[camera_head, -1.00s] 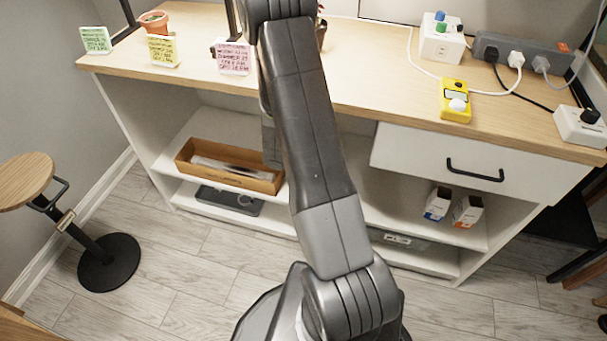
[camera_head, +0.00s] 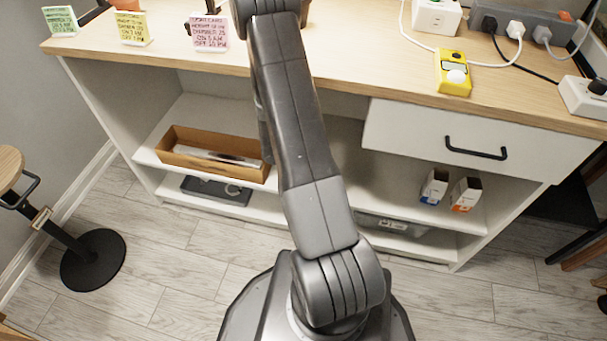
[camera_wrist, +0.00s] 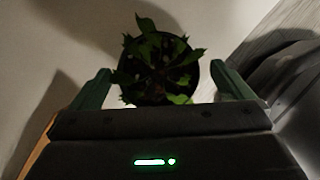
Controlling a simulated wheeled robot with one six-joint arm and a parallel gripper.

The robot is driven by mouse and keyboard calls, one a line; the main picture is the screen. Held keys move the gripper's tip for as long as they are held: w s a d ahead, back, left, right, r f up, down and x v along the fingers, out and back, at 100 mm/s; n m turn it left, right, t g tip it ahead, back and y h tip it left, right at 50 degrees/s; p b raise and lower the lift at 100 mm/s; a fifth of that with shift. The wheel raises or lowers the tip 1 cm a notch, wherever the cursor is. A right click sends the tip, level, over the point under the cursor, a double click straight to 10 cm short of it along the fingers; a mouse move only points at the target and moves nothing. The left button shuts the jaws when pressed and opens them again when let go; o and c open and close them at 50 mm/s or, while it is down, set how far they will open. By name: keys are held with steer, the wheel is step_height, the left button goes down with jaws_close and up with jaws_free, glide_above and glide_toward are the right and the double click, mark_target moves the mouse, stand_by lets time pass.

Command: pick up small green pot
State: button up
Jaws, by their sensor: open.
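In the wrist view a round dark pot (camera_wrist: 158,70) with green pointed leaves is seen from above. Its colour is too dark to tell, so I cannot be sure it is the small green pot. My gripper (camera_wrist: 160,68) is open, with one finger on the left and one on the right of the pot in the picture. Gaps show between the fingers and the pot's rim, and I cannot tell how far off in depth it is. In the head view my gripper is out of frame at the top, and no green pot shows clearly.
Green (camera_head: 60,20), yellow (camera_head: 132,28) and pink (camera_head: 209,33) cards stand on the wooden counter (camera_head: 350,72). A yellow device (camera_head: 453,72) and a power strip (camera_head: 520,27) with cords lie to the right. A stool base (camera_head: 93,260) stands at left. Open shelves hold a cardboard tray (camera_head: 180,153).

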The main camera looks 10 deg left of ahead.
steer(key=b+x, duration=0.2)
steer(key=x, duration=0.2)
steer(key=shift+a+f, duration=0.1)
steer(key=shift+f, duration=0.15)
steer(key=shift+r, duration=0.1)
steer(key=c, duration=1)
